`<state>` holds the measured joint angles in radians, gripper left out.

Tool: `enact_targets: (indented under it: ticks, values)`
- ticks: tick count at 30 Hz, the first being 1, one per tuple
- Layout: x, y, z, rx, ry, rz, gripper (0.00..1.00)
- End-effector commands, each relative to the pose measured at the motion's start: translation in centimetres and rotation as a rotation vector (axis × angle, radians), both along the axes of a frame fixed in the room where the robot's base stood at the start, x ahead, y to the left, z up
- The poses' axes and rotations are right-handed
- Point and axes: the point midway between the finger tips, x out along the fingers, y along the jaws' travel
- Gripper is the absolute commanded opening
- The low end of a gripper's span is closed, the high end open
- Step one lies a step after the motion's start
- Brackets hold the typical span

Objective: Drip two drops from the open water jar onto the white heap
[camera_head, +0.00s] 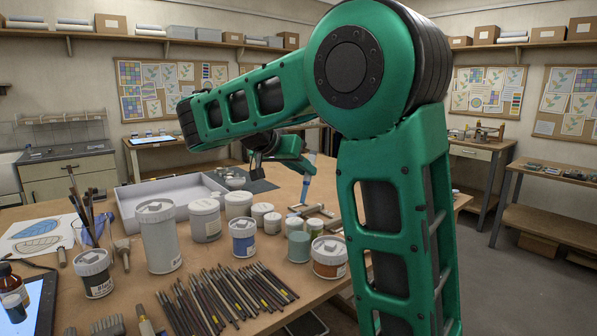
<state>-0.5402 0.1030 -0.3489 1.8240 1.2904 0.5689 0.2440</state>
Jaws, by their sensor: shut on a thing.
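My gripper (306,164) is small and far off beyond the jars, partly blocked from view by my own green arm. It is shut on a slim pale-blue tool that looks like a dropper (306,188), held roughly upright with its lower end down over the wooden table (330,187). Whether the tip touches anything is too small to tell. A dark mat (262,186) lies left of the gripper, with small whitish items (233,180) on it. I cannot make out which of these is the white heap. I cannot tell which vessel is the open water jar.
A pale open tray (127,208) lies left of the mat. Several lidded jars stand in front, including a tall grey one (160,245) and a blue-labelled one (243,240). A row of brushes (225,298) covers the front. A small frame-like stand (313,212) is below the dropper.

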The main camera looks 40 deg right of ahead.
Motion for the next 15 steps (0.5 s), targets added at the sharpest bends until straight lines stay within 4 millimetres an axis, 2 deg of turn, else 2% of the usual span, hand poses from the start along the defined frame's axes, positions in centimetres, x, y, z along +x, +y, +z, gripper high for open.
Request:
enact_targets:
  ticks: [5,15]
  values:
    - [0.0,0.1,-1.0,-0.002,0.003,0.001,0.00]
    - [0.0,0.0,-4.4,-0.002,0.003,0.000,0.00]
